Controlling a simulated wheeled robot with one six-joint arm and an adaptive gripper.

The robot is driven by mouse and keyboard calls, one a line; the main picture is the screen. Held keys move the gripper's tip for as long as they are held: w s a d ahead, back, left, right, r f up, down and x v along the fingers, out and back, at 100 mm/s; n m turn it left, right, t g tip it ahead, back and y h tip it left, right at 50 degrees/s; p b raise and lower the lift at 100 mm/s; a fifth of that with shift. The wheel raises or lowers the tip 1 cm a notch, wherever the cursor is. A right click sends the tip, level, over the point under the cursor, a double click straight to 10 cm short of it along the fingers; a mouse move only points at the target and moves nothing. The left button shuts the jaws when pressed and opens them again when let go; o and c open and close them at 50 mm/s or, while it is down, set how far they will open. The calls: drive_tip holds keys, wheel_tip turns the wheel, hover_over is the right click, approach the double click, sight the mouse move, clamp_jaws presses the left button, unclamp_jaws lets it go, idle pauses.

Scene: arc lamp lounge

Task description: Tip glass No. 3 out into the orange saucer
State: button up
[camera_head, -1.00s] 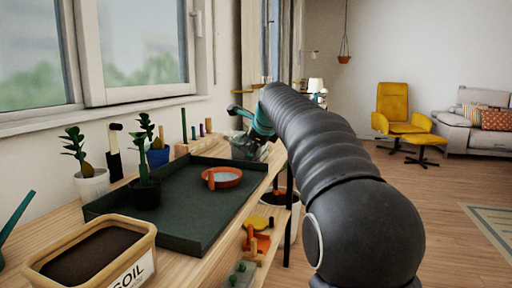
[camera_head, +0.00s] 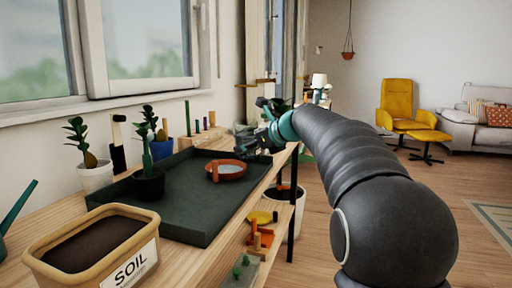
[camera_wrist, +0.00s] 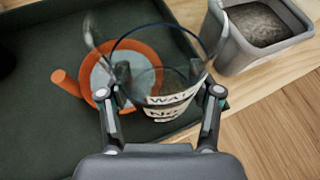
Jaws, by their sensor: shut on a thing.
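My gripper (camera_wrist: 160,92) is shut on a clear glass (camera_wrist: 173,100) with a white label reading "WA…" and "No"; the numeral is not readable. In the head view my gripper (camera_head: 264,137) is above the tray's far right side, and the glass is hard to make out there. The orange saucer (camera_head: 238,176) sits on the dark green tray, with an orange stub at its side. In the wrist view the saucer (camera_wrist: 86,80) shows behind and left of the glass, partly seen through it. The glass looks apart from the saucer; its tilt and contents are unclear.
The dark green tray (camera_head: 188,222) lies on a wooden bench. A grey pot of dark soil (camera_wrist: 238,52) stands beside the tray, close right of the glass. A soil box (camera_head: 130,270), potted plants and wooden pegs stand around the tray. Open floor lies right.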

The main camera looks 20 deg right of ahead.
drive_tip(key=shift+a+f+y, duration=0.3)
drive_tip(key=shift+a+r+m, duration=0.1)
drive_tip(key=shift+m, duration=0.2)
wheel_tip(320, 180, up, 3)
drive_tip(key=p, duration=0.3)
